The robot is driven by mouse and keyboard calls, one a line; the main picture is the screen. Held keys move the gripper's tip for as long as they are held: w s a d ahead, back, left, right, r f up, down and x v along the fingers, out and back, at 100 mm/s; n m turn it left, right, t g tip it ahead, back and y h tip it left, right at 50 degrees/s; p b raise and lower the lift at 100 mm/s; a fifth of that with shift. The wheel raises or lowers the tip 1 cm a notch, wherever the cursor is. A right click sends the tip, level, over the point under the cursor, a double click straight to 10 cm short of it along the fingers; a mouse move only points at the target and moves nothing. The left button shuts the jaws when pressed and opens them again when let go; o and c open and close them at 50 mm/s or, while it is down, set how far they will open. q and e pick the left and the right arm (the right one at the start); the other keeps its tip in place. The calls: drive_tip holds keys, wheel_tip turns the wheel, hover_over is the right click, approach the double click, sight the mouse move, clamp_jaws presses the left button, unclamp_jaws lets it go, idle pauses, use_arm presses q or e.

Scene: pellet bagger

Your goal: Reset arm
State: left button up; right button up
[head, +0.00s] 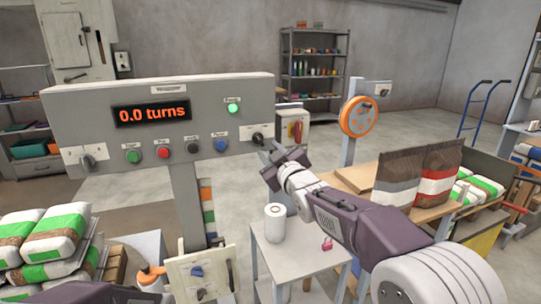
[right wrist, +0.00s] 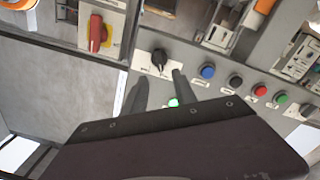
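My right arm reaches from the lower right in the head view to the right end of the grey control panel (head: 85,122). My right gripper (head: 268,148) is just in front of and below the panel's black rotary knob (head: 257,139). In the right wrist view, the two dark fingers of the right gripper (right wrist: 159,78) are apart with nothing between them. The knob (right wrist: 159,60) shows just beyond their tips; I cannot tell whether they touch it. Part of my left arm shows at the lower left; its gripper is not visible.
The panel display (head: 151,113) reads "0.0 turns", and a green lamp (head: 232,107) is lit. A small table (head: 296,257) with a white roll (head: 275,222) stands below my right arm. Filled bags (head: 52,236) are stacked at left; brown bags (head: 436,172) stand at right.

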drive_tip(key=s+d+f+m+g+h, duration=0.25)
drive_tip(key=s+d+f, duration=0.3)
drive_tip(key=f, duration=0.35)
drive_tip(key=s+d+f+m+g+h, duration=0.2)
drive_tip(key=s+d+f+g, duration=0.15)
drive_tip(key=d+f, duration=0.5)
drive_tip(key=s+d+f+m+g, duration=0.1)
drive_tip(key=s+f+m+g, duration=0.3)
drive_tip(key=s+f, duration=0.7)
drive_tip(key=s+f+m+g, duration=0.2)
drive_tip(key=s+f+g, duration=0.5)
drive_tip(key=s, duration=0.8)
wheel_tip(320, 180, up, 19)
drive_tip(key=t+p, duration=0.1)
drive_tip(key=p, duration=1.8)
drive_tip(key=shift+w+h+p, duration=0.3)
drive_tip(key=shift+h+p, duration=0.05)
drive_tip(key=shift+h, duration=0.1)
drive_tip(key=shift+n, duration=0.25)
drive_tip(key=shift+w, duration=0.1)
